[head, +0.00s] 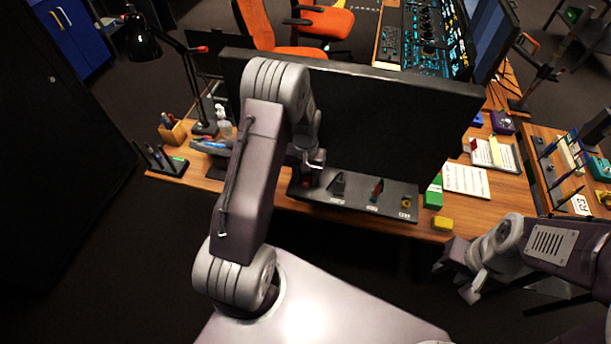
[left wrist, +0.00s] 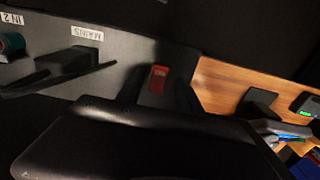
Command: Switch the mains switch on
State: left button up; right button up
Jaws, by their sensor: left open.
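A black control panel (head: 325,203) lies along the desk's front edge. In the left wrist view, an upside-down MAINS label (left wrist: 87,33) is on it, beside a black raised control (left wrist: 60,68); that control also shows in the head view (head: 338,185). I cannot tell its on or off position. A red block-shaped part (left wrist: 158,79) lies to its right in the wrist view. My left gripper (head: 309,172) is open over the panel's left end, its dark fingers around the red part; contact is unclear. My right gripper (head: 458,273) is off the desk's front right, its opening unclear.
A large black monitor (head: 400,115) stands close behind the panel. The panel also bears a red-green control (head: 376,190) and a yellow one (head: 405,202). Green (head: 433,199) and yellow (head: 443,223) blocks lie to its right. A pen stand (head: 165,162) is at the left.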

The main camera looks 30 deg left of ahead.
pick_arm(q)
jog(key=shift+d, duration=0.2)
grip_shut()
jog(key=t+b, duration=0.1)
jog(key=b, duration=0.1)
jog(key=f+t+b, duration=0.1)
jog(key=b, duration=0.2)
jog(key=shift+s+t+y, duration=0.3)
jog(key=shift+t, duration=0.1)
jog(key=shift+r+b, duration=0.25)
jog(key=shift+b, duration=0.1)
jog(key=shift+s+r, duration=0.1)
jog(key=shift+r, duration=0.15)
grip_release()
